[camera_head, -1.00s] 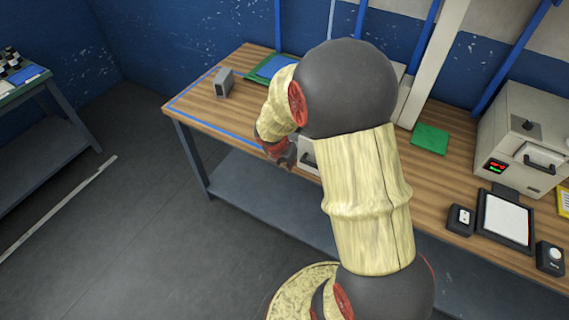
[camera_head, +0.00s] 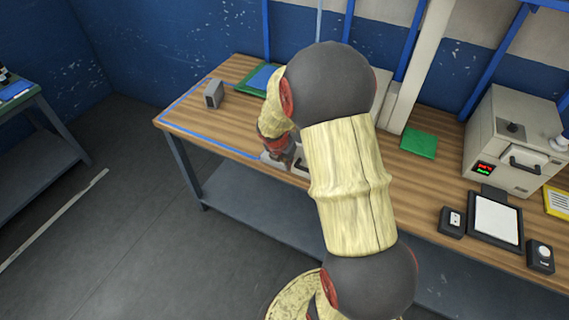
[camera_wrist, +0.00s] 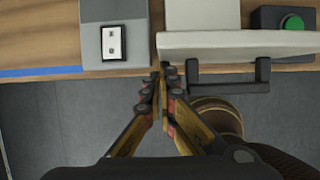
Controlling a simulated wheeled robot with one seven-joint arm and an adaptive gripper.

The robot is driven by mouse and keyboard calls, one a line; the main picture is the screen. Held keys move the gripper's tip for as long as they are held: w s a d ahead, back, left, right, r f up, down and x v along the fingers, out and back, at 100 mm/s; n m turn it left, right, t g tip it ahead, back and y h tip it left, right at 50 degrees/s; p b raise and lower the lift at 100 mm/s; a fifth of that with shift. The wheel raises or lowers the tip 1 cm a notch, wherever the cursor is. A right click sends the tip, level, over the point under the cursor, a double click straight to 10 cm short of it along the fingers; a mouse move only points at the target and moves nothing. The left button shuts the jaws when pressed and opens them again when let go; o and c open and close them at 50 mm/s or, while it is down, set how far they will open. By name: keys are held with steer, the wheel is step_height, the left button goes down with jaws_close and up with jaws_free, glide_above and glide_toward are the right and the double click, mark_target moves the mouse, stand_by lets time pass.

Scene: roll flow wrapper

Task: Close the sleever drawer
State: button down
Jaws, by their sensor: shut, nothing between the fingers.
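The sleever drawer shows in the wrist view as a pale, wide front panel (camera_wrist: 215,43) with a dark bar handle (camera_wrist: 232,87). The panel lies along the table's front edge, and the handle juts out past it over the floor. My gripper (camera_wrist: 163,70) is shut and empty. Its fingertips are at the left end of the panel, just left of the handle; I cannot tell whether they touch it. In the head view my arm hides most of the drawer and sleever, and my gripper (camera_head: 288,158) shows only partly at the table's front edge.
A grey box with a white switch (camera_wrist: 114,43) stands close left of the fingertips. A black box with a green button (camera_wrist: 290,22) is on the right. The wooden table (camera_head: 235,125) holds a grey block (camera_head: 214,94), a green pad (camera_head: 419,144) and a sealing machine (camera_head: 515,140).

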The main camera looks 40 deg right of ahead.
steer(key=w+d+p, duration=0.3)
steer(key=d+p, duration=0.2)
steer(key=d, duration=0.3)
steer(key=w+d+p, duration=0.3)
steer(key=d+p, duration=0.3)
steer(key=d, duration=0.2)
steer(key=shift+w+r+p, duration=0.2)
steer(key=shift+w+p, duration=0.1)
steer(key=shift+w, duration=0.1)
